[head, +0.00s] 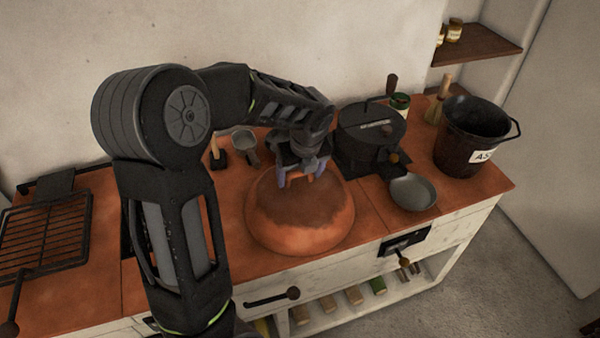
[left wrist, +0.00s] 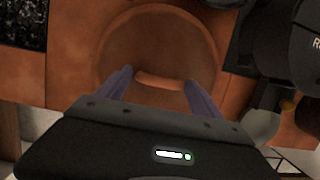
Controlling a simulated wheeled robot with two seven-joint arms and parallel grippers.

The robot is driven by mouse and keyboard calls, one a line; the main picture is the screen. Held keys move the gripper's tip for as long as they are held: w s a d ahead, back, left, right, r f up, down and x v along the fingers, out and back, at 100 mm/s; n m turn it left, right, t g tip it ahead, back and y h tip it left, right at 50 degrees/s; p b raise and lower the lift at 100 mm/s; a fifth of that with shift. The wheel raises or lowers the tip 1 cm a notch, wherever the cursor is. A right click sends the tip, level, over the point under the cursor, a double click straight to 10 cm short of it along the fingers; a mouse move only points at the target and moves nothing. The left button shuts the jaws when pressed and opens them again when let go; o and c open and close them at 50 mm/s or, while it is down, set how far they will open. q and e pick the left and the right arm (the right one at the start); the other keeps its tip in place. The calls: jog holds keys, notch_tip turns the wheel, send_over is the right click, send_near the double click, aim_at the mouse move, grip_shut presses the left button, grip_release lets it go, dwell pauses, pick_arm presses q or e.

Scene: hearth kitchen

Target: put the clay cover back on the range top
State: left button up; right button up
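The clay cover (head: 300,225) is a round, domed terracotta piece with a darker top. It is over the terracotta top (head: 380,232), right of my left forearm; I cannot tell whether its rim touches the surface. My left gripper (head: 298,180) is above its middle, pointing down. In the left wrist view the cover (left wrist: 120,35) lies ahead, and its orange handle (left wrist: 160,80) fills the space between the two fingers (left wrist: 159,84), with no clear gap at either end. A dark, speckled patch (left wrist: 22,22) shows at the upper left there. My right gripper is out of view.
A black grate (head: 45,235) lies at the left. Behind and right of the cover stand a black lidded pot (head: 368,125), a grey pan (head: 413,192) and a dark ash bucket (head: 465,150). A small metal cup (head: 244,142) is at the back. Drawers and a shelf sit below the front edge.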

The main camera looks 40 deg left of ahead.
pick_arm(q)
jog(key=shift+o, duration=1.1)
jog(key=shift+r, duration=0.1)
jog(key=shift+r, duration=0.2)
jog(key=v, duration=1.1)
jog(key=shift+d+r, duration=0.15)
jog(key=shift+r, duration=0.15)
